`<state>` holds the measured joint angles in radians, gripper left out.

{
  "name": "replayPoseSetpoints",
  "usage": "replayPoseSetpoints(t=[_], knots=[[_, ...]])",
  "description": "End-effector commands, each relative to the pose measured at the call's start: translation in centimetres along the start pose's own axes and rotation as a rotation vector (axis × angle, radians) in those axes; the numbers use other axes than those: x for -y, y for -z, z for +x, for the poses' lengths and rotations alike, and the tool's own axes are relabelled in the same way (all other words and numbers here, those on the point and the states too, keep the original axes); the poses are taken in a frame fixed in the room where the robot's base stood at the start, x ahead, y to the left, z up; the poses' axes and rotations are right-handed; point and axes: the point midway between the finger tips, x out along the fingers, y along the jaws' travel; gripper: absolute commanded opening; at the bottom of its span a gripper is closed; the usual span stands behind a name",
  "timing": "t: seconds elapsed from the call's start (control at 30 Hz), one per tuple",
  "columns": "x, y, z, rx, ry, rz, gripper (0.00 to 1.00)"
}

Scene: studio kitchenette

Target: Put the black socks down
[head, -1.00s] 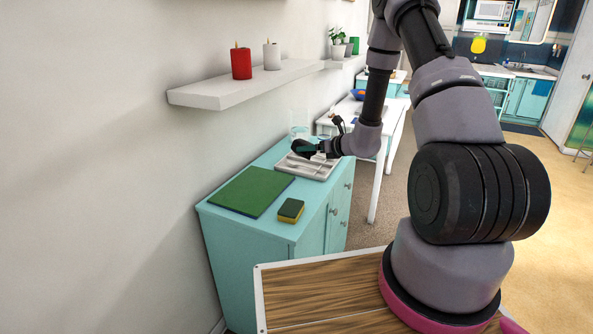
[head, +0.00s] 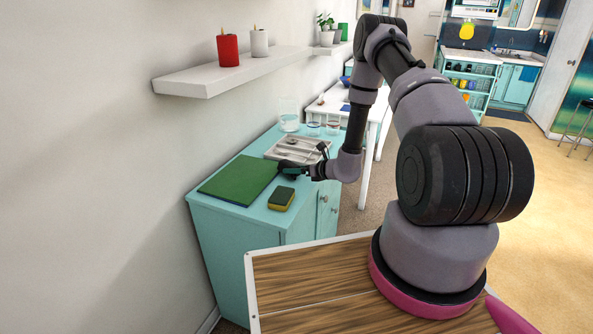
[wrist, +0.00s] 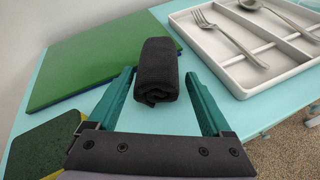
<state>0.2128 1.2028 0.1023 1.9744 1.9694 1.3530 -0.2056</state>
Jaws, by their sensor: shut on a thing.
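The black socks (wrist: 157,72), a rolled dark bundle, sit between the two green fingers of my gripper (wrist: 162,88) in the wrist view. My gripper is shut on them. In the head view, my gripper (head: 288,169) is low over the turquoise cabinet top (head: 229,218), between the green board and the cutlery tray. The socks are hard to tell from the dark gripper there. I cannot tell whether they touch the cabinet top.
A green board (head: 238,180) lies to the left, and a green-and-yellow sponge (head: 281,199) lies in front. A cutlery tray (wrist: 238,72) with a fork and spoon stands to the right in the wrist view. Glasses (head: 289,114) stand behind. A shelf (head: 215,80) with candles hangs above.

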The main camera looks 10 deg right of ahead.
Motion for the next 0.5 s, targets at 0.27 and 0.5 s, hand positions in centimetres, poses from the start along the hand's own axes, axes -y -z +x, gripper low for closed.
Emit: replayPoseSetpoints(t=[0.27,0.5], knots=[[-0.02,-0.06,0.02,0.0,-0.001,-0.001,1.0],[-0.04,-0.12,-0.01,0.0,-0.001,-0.001,1.0]])
